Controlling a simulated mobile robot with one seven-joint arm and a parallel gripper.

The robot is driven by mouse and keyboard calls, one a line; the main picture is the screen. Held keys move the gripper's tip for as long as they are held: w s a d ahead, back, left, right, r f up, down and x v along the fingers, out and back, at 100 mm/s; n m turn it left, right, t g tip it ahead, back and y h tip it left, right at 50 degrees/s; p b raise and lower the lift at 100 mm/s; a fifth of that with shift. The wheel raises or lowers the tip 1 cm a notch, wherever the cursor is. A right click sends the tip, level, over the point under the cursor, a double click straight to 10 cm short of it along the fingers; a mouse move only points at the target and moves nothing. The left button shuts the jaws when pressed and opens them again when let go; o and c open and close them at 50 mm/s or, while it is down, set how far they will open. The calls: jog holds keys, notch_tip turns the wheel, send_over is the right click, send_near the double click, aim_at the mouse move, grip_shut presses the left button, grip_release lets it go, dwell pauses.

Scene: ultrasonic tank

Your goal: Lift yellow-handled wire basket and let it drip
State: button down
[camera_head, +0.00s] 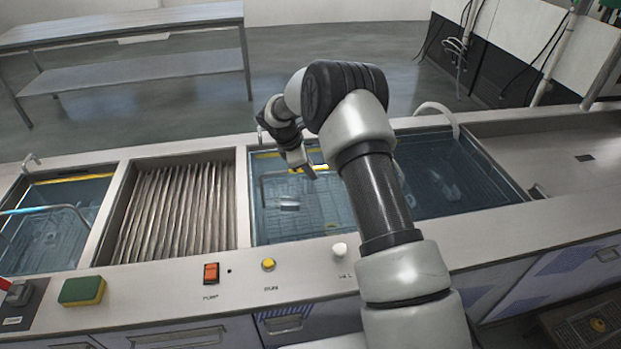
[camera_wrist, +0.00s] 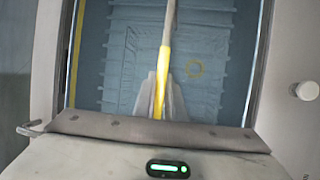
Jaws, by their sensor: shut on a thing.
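My gripper (camera_head: 306,170) is over the middle tank, with its fingers pointing down. In the wrist view its fingers (camera_wrist: 160,96) are shut on the yellow grip (camera_wrist: 164,70) of the basket's handle, which runs between them. A little of the yellow grip (camera_head: 321,167) also shows beside the fingers in the head view. The wire basket (camera_head: 283,177) is in the middle tank, and its mesh looks to be below the handle in the blue water. I cannot tell how much of it is under water. My arm hides the tank's right part.
A ribbed drain section (camera_head: 175,212) lies left of the middle tank. A left tank (camera_head: 60,210) holds a blue-handled basket. A right tank (camera_head: 450,175) holds water. The front ledge has a sponge (camera_head: 82,291), an orange switch (camera_head: 211,272), a yellow button (camera_head: 268,264) and a white knob (camera_head: 339,249).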

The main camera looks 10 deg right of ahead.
notch_tip(320, 180, up, 20)
jog(key=p, duration=0.3)
dwell(0.3)
jog(key=shift+p, duration=0.3)
dwell(5.6)
